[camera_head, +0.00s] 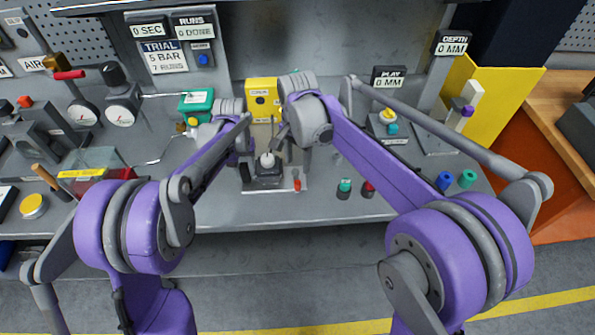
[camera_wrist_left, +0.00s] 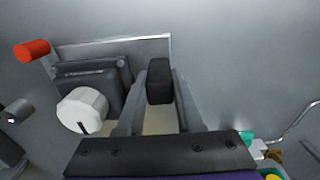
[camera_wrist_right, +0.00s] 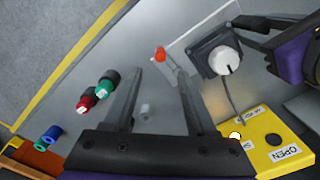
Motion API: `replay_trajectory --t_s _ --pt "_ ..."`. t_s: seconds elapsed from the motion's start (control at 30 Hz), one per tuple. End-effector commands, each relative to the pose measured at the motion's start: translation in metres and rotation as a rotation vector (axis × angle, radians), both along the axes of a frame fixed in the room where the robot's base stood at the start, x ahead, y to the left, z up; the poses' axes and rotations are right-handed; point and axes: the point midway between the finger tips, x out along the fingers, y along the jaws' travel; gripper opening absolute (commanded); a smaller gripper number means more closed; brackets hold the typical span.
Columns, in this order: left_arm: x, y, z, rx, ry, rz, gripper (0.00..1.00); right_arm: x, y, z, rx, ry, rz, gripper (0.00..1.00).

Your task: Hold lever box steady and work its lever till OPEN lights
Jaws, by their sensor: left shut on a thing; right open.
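The lever box (camera_head: 268,177) is a dark box with a white knob (camera_wrist_left: 82,108), on a light plate. Its lever ends in a red knob (camera_wrist_right: 160,53), also visible in the left wrist view (camera_wrist_left: 32,50). My left gripper (camera_wrist_left: 158,95) is shut on a black block at the box's side. My right gripper (camera_wrist_right: 155,85) is open and empty; the red knob shows beyond its fingertips, with no visible contact. The yellow panel (camera_wrist_right: 262,150) has a dark lamp by the OPEN label and a bright white lamp by a partly hidden label starting with S.
A green and a red knob (camera_wrist_right: 105,88) stand on the bench near my right gripper. Blue and teal cylinders (camera_head: 455,180) are further right. Gauges (camera_head: 122,105) and a green box (camera_head: 196,103) are on the left. The bench front below the box is clear.

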Motion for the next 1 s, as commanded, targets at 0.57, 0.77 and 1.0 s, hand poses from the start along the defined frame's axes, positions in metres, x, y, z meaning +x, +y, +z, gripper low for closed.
replay_trajectory --t_s 0.57,0.77,1.0 --pt "0.0 0.0 -0.002 0.0 0.001 0.0 0.0 0.001 -0.001 0.017 0.0 0.003 0.014 0.57" --pt "0.0 0.0 -0.002 0.0 0.001 0.0 0.0 0.001 -0.001 0.005 0.0 0.003 0.014 0.57" --pt "-0.001 0.0 -0.002 0.0 0.001 0.001 0.0 0.001 -0.001 -0.04 0.001 0.002 0.015 0.57"
